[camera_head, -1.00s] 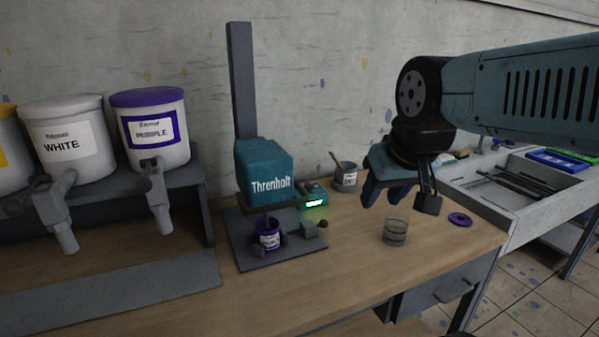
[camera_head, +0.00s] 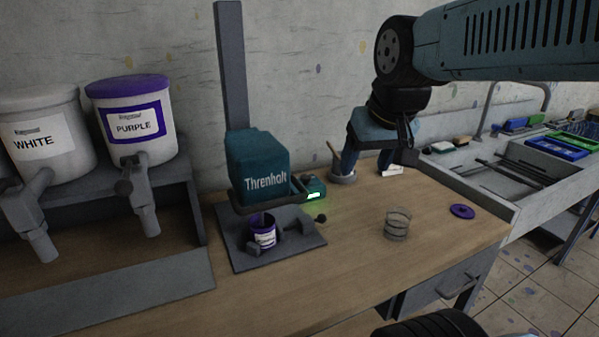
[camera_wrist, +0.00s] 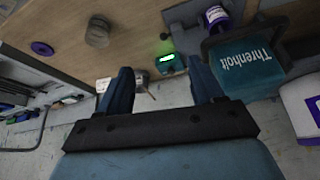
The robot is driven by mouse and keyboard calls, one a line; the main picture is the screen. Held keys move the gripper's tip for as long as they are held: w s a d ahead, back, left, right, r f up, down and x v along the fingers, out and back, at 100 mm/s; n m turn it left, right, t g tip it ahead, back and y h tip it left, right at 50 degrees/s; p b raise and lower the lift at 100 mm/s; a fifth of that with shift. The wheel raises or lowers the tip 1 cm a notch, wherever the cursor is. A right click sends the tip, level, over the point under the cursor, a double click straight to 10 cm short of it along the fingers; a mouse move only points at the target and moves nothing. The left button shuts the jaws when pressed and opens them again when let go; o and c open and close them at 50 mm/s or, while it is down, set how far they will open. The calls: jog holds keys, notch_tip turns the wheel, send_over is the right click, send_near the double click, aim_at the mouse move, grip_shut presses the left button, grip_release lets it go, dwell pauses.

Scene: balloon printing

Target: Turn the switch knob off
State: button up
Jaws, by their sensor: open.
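The teal Threnholt machine (camera_head: 262,165) stands on a dark base plate at the back of the table. A small teal control box (camera_head: 314,187) with a lit green display sits at its right; it also shows in the wrist view (camera_wrist: 170,65). I cannot make out the switch knob on it clearly. A small dark ball-ended handle (camera_head: 321,218) stands out in front of the box. My gripper (camera_head: 366,168) is open and points downward, to the right of the box and apart from it. In the wrist view, its open fingers (camera_wrist: 161,68) straddle the box's direction with nothing between them.
A pot with a brush (camera_head: 343,178) stands close behind my fingers. Paint dispensers (camera_head: 135,125) line the left. The table front is clear.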

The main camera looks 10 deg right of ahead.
jog(key=w+r+g, duration=0.1)
jog(key=w+r, duration=0.1)
jog(key=w, duration=0.8)
jog(key=g, duration=0.4)
send_over(306, 176)
notch_tip(306, 176, down, 12)
jog(key=shift+m, duration=0.4)
notch_tip(306, 176, down, 14)
jog(key=shift+r, duration=0.25)
jog(key=c, duration=1.1)
